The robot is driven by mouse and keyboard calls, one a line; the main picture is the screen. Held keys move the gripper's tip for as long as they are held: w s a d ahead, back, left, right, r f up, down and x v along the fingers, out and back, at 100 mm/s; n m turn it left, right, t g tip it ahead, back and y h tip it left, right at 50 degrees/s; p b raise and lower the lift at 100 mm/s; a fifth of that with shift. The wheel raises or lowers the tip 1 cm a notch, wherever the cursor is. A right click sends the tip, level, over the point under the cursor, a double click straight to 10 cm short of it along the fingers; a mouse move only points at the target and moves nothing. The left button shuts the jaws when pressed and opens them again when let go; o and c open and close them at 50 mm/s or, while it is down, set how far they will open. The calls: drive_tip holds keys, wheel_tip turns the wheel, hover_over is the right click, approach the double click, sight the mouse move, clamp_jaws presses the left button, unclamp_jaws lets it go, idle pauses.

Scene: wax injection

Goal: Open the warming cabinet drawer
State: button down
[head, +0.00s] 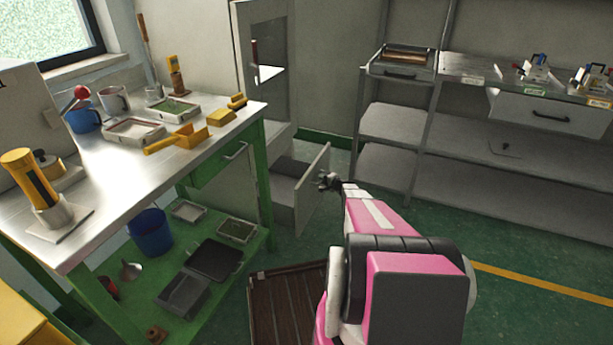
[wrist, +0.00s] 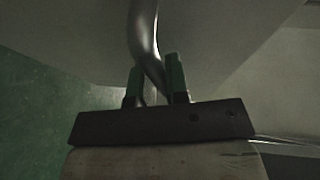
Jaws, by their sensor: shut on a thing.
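The warming cabinet (head: 266,75) stands against the back wall, beyond the green workbench. Its low drawer (head: 313,188) is pulled out, and its front panel stands well clear of the cabinet body. The open inside of the drawer shows behind the panel. My gripper (head: 329,181) is at the outer face of that panel. In the wrist view my gripper (wrist: 158,85) is shut on the dark curved drawer handle (wrist: 143,35), which runs between the two green-tipped fingers. The pale drawer front (wrist: 215,45) is close behind the handle. In the head view the handle is hidden by my gripper.
The green workbench (head: 150,185) with tools and trays stands on the left. A slatted wooden mat (head: 288,305) lies on the floor near my arm. Grey shelves (head: 500,190) line the back right. Green floor is clear to the right.

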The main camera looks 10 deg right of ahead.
drive_tip(key=s+d, duration=0.6)
drive_tip(key=d, duration=0.2)
drive_tip(key=shift+w, duration=0.1)
drive_tip(key=c, duration=1.1)
unclamp_jaws()
drive_tip(key=shift+c, duration=0.2)
drive_tip(key=v, duration=1)
drive_tip(key=shift+s+d, duration=0.25)
drive_tip(key=shift+s, duration=0.05)
drive_tip(key=shift+s+r, duration=0.1)
